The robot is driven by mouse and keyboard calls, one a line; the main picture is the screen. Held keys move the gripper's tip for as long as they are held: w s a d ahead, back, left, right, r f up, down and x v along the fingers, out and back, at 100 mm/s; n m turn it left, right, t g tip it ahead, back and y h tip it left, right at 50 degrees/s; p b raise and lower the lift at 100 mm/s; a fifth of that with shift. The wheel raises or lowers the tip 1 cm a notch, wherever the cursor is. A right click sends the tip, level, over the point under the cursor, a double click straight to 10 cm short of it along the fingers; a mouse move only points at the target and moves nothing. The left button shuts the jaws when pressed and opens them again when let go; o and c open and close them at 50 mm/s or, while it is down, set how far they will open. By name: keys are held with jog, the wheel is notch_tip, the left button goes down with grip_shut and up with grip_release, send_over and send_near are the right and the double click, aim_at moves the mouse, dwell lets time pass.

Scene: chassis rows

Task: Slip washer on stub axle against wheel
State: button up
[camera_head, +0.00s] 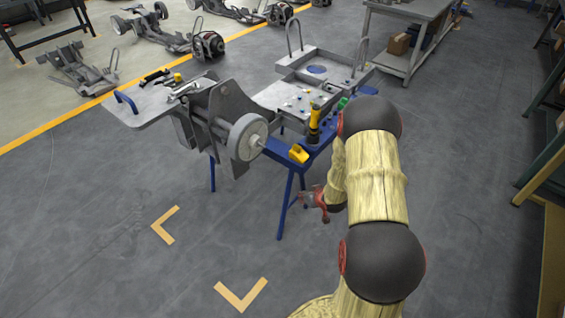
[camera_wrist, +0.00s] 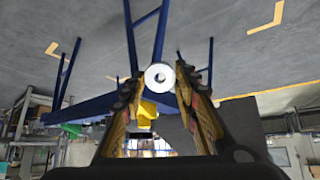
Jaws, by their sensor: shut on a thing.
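The wheel (camera_head: 246,138) is a grey disc with a pale hub, mounted on the grey chassis part (camera_head: 205,105) on the blue-legged workstation. The stub axle (camera_head: 262,143) juts from the hub toward the right. My gripper (camera_head: 308,198) is to the right of the wheel and lower in the picture, apart from it. The washer cannot be made out clearly in the head view. The wheel is not clearly visible in the wrist view.
A yellow block (camera_head: 298,154) and a yellow-and-black tool (camera_head: 314,125) are at the workstation's near edge, right of the wheel. A blue leg (camera_head: 287,203) stands close to my gripper. Open floor (camera_head: 110,230) lies in front. A grey bench (camera_head: 412,12) stands behind.

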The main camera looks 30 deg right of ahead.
jog(key=w+d+r+n+t+y+b, duration=0.2)
jog(key=w+r+t, duration=0.2)
jog(key=w+r, duration=0.3)
jog(key=w+a+r+n+t+y, duration=0.4)
jog(key=a+r+t+y, duration=0.1)
jog(key=a+r, duration=0.6)
jog(key=shift+r+n+y+b, duration=0.3)
jog(key=shift+r+y+b, duration=0.2)
jog(key=shift+r, duration=0.7)
jog(key=shift+x, duration=1.5)
jog(key=shift+w+a, duration=0.1)
jog(key=shift+w, duration=0.25)
jog(key=shift+w+a, duration=0.1)
jog(key=shift+w, duration=0.2)
